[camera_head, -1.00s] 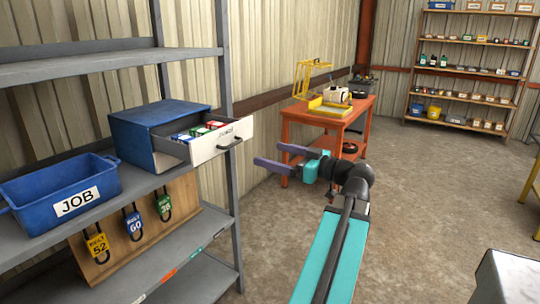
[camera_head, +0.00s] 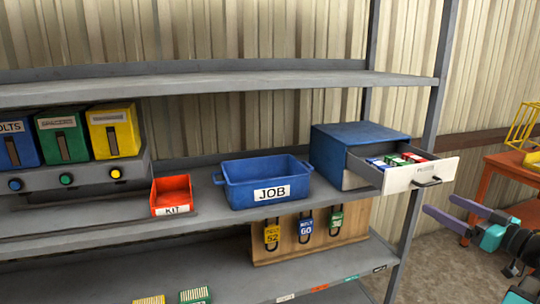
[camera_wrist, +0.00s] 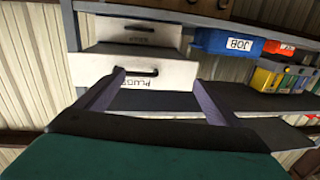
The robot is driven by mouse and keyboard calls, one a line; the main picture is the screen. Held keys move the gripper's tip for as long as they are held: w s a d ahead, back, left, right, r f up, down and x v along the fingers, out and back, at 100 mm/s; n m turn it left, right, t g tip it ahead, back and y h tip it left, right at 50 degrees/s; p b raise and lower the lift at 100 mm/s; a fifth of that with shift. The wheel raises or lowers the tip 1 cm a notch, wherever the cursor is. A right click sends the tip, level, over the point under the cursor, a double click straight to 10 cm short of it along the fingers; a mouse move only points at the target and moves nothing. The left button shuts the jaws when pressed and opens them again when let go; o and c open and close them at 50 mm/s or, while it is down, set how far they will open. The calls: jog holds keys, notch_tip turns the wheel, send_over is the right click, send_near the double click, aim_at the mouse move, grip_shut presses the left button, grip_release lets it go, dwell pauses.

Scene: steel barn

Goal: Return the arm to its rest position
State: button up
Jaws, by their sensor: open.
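My gripper (camera_head: 472,219) is at the right edge in the head view, in front of and to the right of the blue drawer cabinet (camera_head: 340,146). Its two purple fingers are spread apart with nothing between them. The cabinet's white-fronted drawer (camera_head: 420,176) is pulled out and holds several small red, green and blue boxes. In the wrist view my gripper (camera_wrist: 160,90) points at the drawer front (camera_wrist: 145,80), which appears beyond the fingers. Most of my arm is outside the head view.
The grey shelf carries the blue JOB bin (camera_head: 240,190), the red KIT bin (camera_head: 172,194) and several coloured dispensers (camera_head: 62,138). Belt tags hang on a wooden board (camera_head: 312,238) below. A shelf post (camera_head: 428,130) stands beside the drawer. An orange table (camera_head: 505,180) is at the right.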

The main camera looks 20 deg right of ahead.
jog(key=w+a+f+n+g+y, duration=0.25)
jog(key=w+a+f+y, duration=0.45)
jog(key=w+a+f, duration=1.2)
jog(key=w+a+f+g+y, duration=0.2)
jog(key=a+f+g, duration=0.2)
jog(key=a+f, duration=0.65)
jog(key=w+a+f+g+y, duration=0.15)
jog(key=a+f+g, duration=0.25)
jog(key=a+f, duration=0.65)
jog(key=s+a+f+n+g+h+p, duration=0.1)
jog(key=s+a+f+g, duration=0.3)
jog(key=s+a+f, duration=0.45)
jog(key=s+a+f+n+g+h, duration=0.1)
jog(key=s+a+f+g, duration=0.35)
jog(key=a+f, duration=0.55)
jog(key=s+f+g+h, duration=0.2)
jog(key=s+f+h, duration=0.1)
jog(key=s+f, duration=0.4)
jog(key=s+f+g+h, duration=0.3)
jog(key=s+f, duration=0.1)
jog(key=s, duration=0.5)
jog(key=s+d+f+m+h, duration=0.1)
jog(key=d+f+m+h, duration=0.1)
jog(key=d, duration=0.5)
jog(key=m+h, duration=0.1)
jog(key=m, duration=0.1)
jog(key=shift+d+m+t, duration=0.3)
jog(key=shift+d+m, duration=0.05)
